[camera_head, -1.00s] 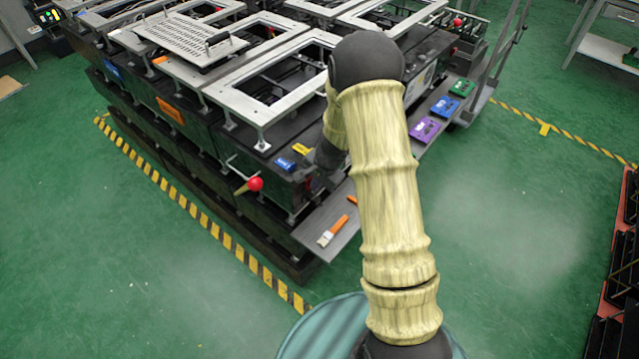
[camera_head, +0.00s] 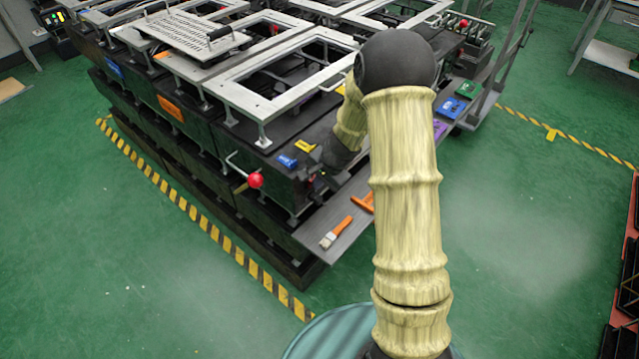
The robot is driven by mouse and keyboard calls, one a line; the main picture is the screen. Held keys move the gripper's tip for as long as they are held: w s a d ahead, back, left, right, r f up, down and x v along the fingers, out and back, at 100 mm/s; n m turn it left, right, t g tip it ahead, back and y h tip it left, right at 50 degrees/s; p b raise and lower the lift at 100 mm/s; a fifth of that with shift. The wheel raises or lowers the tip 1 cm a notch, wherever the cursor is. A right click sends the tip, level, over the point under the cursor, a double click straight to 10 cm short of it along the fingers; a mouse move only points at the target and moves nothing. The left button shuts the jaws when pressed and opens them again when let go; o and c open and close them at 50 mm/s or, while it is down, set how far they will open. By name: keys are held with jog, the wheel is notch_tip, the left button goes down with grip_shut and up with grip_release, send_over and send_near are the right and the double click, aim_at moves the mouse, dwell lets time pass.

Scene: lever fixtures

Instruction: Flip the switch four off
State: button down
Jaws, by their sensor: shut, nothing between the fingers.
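The black lever fixture (camera_head: 215,150) carries a lever with a red ball knob (camera_head: 255,180) at its near corner. Blue (camera_head: 287,161) and yellow (camera_head: 304,146) tags sit on its top near that corner. I cannot tell which part is switch four; no number is readable. My gripper (camera_head: 311,183) is small and dark at the fixture's near right end, low beside the tags and right of the red knob. It looks shut and empty. My forearm hides part of the fixture's right side, and contact with any switch cannot be made out.
A grey shelf (camera_head: 318,236) along the fixture's right side holds a brush with an orange handle (camera_head: 341,229) and another orange tool (camera_head: 362,203). Purple, blue (camera_head: 450,107) and green (camera_head: 467,88) blocks lie farther back.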

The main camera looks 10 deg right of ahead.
jog(key=shift+w+a+r+p, duration=0.1)
jog(key=shift+r+p, duration=0.25)
jog(key=shift+r, duration=0.25)
jog(key=shift+w+a+r+p, duration=0.1)
jog(key=shift+r+p, duration=0.2)
jog(key=shift+r, duration=0.25)
jog(key=shift+d, duration=0.1)
jog(key=shift+s+d+f, duration=0.1)
jog(key=shift+s+d, duration=0.05)
jog(key=s+d+v, duration=0.1)
jog(key=v, duration=1.1)
jog(key=shift+s+f+p, duration=0.3)
jog(key=shift+f+p, duration=0.15)
jog(key=shift+d, duration=0.1)
